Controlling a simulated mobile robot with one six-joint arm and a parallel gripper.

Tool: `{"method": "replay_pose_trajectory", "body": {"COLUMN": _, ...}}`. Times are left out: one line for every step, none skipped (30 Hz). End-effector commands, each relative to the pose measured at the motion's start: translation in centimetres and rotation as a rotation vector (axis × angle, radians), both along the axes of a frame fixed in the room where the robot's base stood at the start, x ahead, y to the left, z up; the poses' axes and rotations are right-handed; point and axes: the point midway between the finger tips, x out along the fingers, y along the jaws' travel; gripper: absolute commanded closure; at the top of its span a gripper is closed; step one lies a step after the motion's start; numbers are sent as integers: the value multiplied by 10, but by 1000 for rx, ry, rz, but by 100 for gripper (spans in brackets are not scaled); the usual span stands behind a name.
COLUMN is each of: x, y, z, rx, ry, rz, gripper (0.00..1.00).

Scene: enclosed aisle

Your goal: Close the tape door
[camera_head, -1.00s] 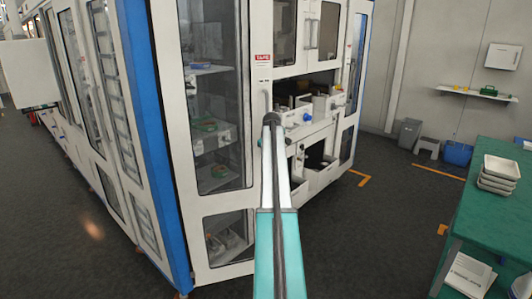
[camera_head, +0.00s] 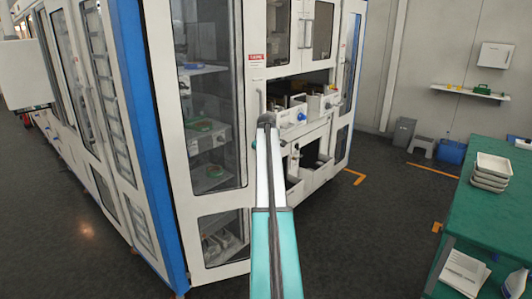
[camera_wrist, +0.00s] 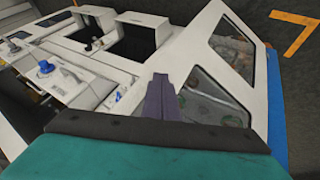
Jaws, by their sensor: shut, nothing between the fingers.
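The tape door (camera_head: 259,150) is a tall white-framed glass door on the cabinet, with a red label near its upper right. Its handle (camera_head: 261,103) is a short vertical bar just above the end of my arm. I cannot tell whether the door is flush or slightly ajar. The wrist view shows a white frame with two glass panes (camera_wrist: 213,98), apparently this door, to the right of my fingers. My gripper (camera_wrist: 160,82) is shut and empty, pointing towards the cabinet front. In the head view my arm hides it.
White machine modules (camera_head: 315,105) with dark openings stand right of the door; a blue knob (camera_wrist: 45,68) shows in the wrist view. A blue corner post (camera_head: 150,140) borders the door. A green table (camera_head: 490,225) with stacked trays stands at right. Floor between is clear.

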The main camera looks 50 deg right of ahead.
Motion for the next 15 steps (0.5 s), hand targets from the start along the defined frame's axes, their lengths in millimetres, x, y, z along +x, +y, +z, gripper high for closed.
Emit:
{"method": "replay_pose_trajectory", "body": {"x": -4, "y": 6, "z": 0, "rx": 0, "ry": 0, "rz": 0, "gripper": 100}}
{"method": "replay_pose_trajectory", "body": {"x": -6, "y": 9, "z": 0, "rx": 0, "ry": 0, "rz": 0, "gripper": 100}}
{"method": "replay_pose_trajectory", "body": {"x": -8, "y": 10, "z": 0, "rx": -1, "ry": 0, "rz": 0, "gripper": 100}}
{"method": "replay_pose_trajectory", "body": {"x": -12, "y": 8, "z": 5, "rx": -2, "ry": -2, "rz": -2, "gripper": 100}}
{"method": "replay_pose_trajectory", "body": {"x": -14, "y": 8, "z": 8, "rx": -3, "ry": -2, "rz": -3, "gripper": 100}}
{"method": "replay_pose_trajectory", "body": {"x": -18, "y": 8, "z": 12, "rx": -2, "ry": -1, "rz": -3, "gripper": 100}}
{"method": "replay_pose_trajectory", "body": {"x": -21, "y": 9, "z": 16, "rx": -2, "ry": -1, "rz": -3, "gripper": 100}}
{"method": "replay_pose_trajectory", "body": {"x": -23, "y": 9, "z": 20, "rx": -2, "ry": -1, "rz": -3, "gripper": 100}}
{"method": "replay_pose_trajectory", "body": {"x": -27, "y": 9, "z": 25, "rx": -2, "ry": -1, "rz": -3, "gripper": 100}}
{"method": "replay_pose_trajectory", "body": {"x": -29, "y": 10, "z": 28, "rx": -2, "ry": 0, "rz": -2, "gripper": 100}}
{"method": "replay_pose_trajectory", "body": {"x": -32, "y": 10, "z": 31, "rx": -1, "ry": 0, "rz": -2, "gripper": 100}}
{"method": "replay_pose_trajectory", "body": {"x": -35, "y": 10, "z": 36, "rx": -2, "ry": 0, "rz": -2, "gripper": 100}}
{"method": "replay_pose_trajectory", "body": {"x": -38, "y": 11, "z": 40, "rx": -2, "ry": 0, "rz": -2, "gripper": 100}}
{"method": "replay_pose_trajectory", "body": {"x": -41, "y": 11, "z": 43, "rx": -2, "ry": -1, "rz": -3, "gripper": 100}}
{"method": "replay_pose_trajectory", "body": {"x": -44, "y": 11, "z": 48, "rx": -1, "ry": -1, "rz": -2, "gripper": 100}}
